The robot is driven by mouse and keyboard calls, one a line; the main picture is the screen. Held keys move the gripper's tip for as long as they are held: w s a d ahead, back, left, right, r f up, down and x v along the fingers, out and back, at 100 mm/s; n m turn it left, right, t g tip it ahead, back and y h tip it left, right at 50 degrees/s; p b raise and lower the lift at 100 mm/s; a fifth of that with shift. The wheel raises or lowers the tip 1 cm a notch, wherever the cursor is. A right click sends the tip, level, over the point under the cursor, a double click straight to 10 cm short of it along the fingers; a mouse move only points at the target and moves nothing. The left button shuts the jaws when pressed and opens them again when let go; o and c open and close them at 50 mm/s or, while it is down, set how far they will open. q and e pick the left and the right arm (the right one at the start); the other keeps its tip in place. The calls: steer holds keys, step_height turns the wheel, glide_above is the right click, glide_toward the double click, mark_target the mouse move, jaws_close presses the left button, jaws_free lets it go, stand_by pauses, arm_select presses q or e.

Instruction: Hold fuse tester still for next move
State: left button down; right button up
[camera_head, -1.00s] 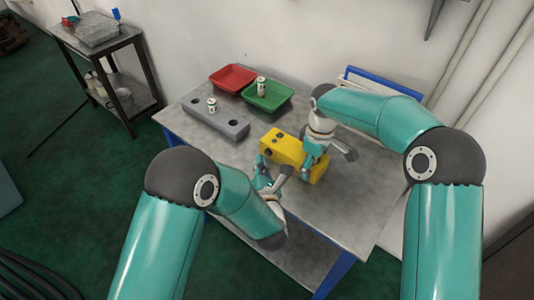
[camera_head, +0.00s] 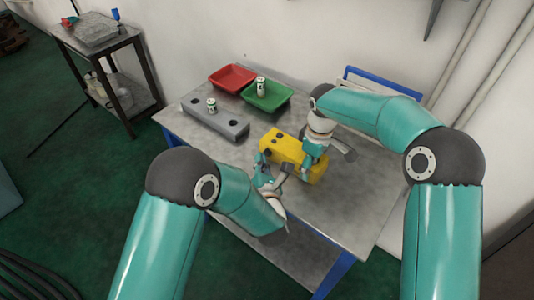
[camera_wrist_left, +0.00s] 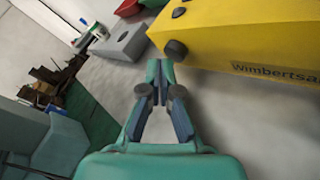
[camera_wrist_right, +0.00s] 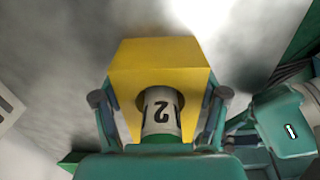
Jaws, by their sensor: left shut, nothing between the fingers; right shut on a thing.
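The fuse tester is a yellow box (camera_head: 277,143) on the grey table, with dark round features on it. In the left wrist view the yellow box (camera_wrist_left: 250,35) shows lettering that begins "Wimberts" and a dark knob (camera_wrist_left: 176,49) at its near corner. My right gripper (camera_head: 312,163) is shut on the tester, a finger on either side in the right wrist view (camera_wrist_right: 160,97). That view also shows a white cylinder marked 2 (camera_wrist_right: 162,112) in a round opening of the box. My left gripper (camera_head: 263,169) is shut and empty, its tips (camera_wrist_left: 158,80) close to the knob; contact is unclear.
A grey block (camera_head: 230,128) with round holes holds a small white cylinder (camera_head: 212,106). A green tray (camera_head: 280,102) holds another cylinder (camera_head: 261,85), beside a red tray (camera_head: 233,78). The front right of the table (camera_head: 350,215) is clear.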

arm_select(q)
steer(key=shift+w+d, duration=0.2)
steer(key=shift+w, duration=0.05)
steer(key=shift+w+d+r, duration=0.1)
steer(key=shift+d+r, duration=0.1)
stand_by(0.9)
steer(key=shift+s+a+f, duration=0.1)
steer(key=shift+s+a, duration=0.35)
steer(key=shift+s, duration=0.15)
steer(key=shift+s+a, duration=1)
steer(key=shift+s, duration=0.15)
steer(key=shift+s+a, duration=0.6)
steer(key=shift+s, duration=0.2)
